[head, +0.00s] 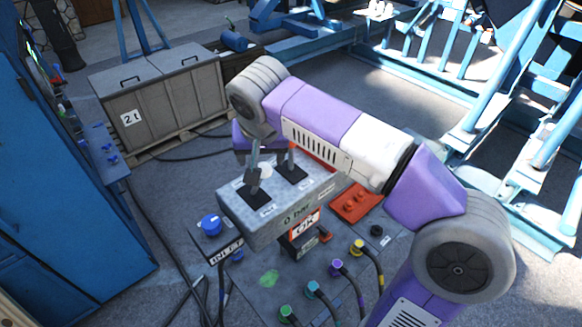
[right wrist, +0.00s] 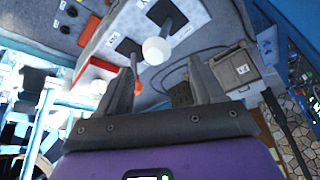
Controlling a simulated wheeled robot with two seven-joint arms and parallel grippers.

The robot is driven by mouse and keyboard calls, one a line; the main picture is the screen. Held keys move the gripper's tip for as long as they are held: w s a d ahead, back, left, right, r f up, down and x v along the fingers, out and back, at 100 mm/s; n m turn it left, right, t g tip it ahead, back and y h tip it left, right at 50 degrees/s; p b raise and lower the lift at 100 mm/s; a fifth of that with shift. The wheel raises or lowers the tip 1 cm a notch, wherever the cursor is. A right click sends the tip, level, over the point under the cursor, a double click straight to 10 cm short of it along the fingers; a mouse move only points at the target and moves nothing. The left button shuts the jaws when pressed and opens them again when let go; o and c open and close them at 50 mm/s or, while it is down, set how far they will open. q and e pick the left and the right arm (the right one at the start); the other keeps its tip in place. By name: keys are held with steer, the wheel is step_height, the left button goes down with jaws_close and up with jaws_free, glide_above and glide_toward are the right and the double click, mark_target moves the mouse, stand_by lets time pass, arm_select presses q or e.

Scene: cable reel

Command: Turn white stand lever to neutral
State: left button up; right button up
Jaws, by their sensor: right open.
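The grey lever box (head: 300,203) stands mid-picture in the head view, with two black lever plates on top. In the right wrist view, a lever with a white ball knob (right wrist: 156,50) rises from one plate, and a lever with an orange-red knob (right wrist: 137,86) stands next to it. My right gripper (right wrist: 160,70) is open and empty. Its spread fingers are close to the white knob, which shows just beyond the gap between them. The orange-red knob is near the left finger. In the head view the right gripper (head: 264,158) is over the box top, and the knobs are hard to make out. My left gripper is not in view.
A blue inlet knob (head: 211,225) sits left of the box. Coloured cable plugs (head: 337,267) and a red tray (head: 354,202) are in front and right. A blue cabinet (head: 60,190) stands at left; a grey crate (head: 165,98) stands behind.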

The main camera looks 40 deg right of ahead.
mark_target(263, 166)
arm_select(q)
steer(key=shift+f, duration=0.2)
arm_select(e)
steer(key=x, duration=0.7)
steer(key=shift+s+d+f, duration=0.1)
steer(key=shift+d+f, duration=0.05)
steer(key=shift+d, duration=0.05)
